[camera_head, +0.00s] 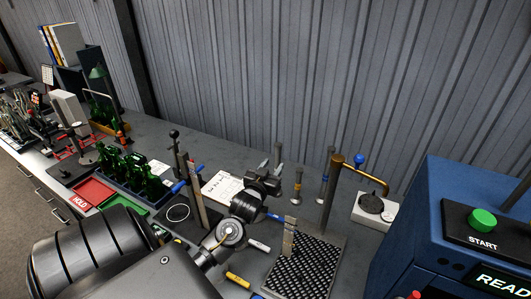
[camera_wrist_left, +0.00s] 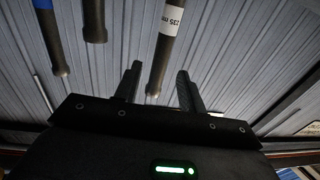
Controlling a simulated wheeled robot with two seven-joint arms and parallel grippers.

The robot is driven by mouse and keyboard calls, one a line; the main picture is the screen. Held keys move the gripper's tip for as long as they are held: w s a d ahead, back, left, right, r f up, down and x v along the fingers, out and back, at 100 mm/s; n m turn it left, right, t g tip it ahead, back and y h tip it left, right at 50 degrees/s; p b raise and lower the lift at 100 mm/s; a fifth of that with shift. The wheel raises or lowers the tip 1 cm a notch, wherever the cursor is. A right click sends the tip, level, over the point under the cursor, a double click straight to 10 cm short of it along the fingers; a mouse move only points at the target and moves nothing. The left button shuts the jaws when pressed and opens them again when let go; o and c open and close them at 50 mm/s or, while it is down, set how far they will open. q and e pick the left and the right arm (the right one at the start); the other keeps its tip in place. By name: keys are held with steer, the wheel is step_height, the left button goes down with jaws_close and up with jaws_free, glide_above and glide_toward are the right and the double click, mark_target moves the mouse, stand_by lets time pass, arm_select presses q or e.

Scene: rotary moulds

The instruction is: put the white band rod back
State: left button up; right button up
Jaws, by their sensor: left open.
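The white band rod (camera_wrist_left: 168,22) is dark, with a white label reading 235 mm. In the left wrist view it shows between the two fingers of my left gripper (camera_wrist_left: 159,70), with its end visible. I cannot tell whether it is within the jaws or beyond them. In the head view my left gripper (camera_head: 278,172) is open, above the bench near the wall. A dark upright rod (camera_head: 278,154) shows just behind it, partly hidden, with no white band visible. My right gripper is in neither view.
Green bottles (camera_head: 130,170) stand left.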

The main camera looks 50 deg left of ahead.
arm_select(q)
steer(key=b+v, duration=0.1)
steer(key=v, duration=0.5)
steer(key=shift+s+d, duration=0.15)
steer(key=shift+s, duration=0.2)
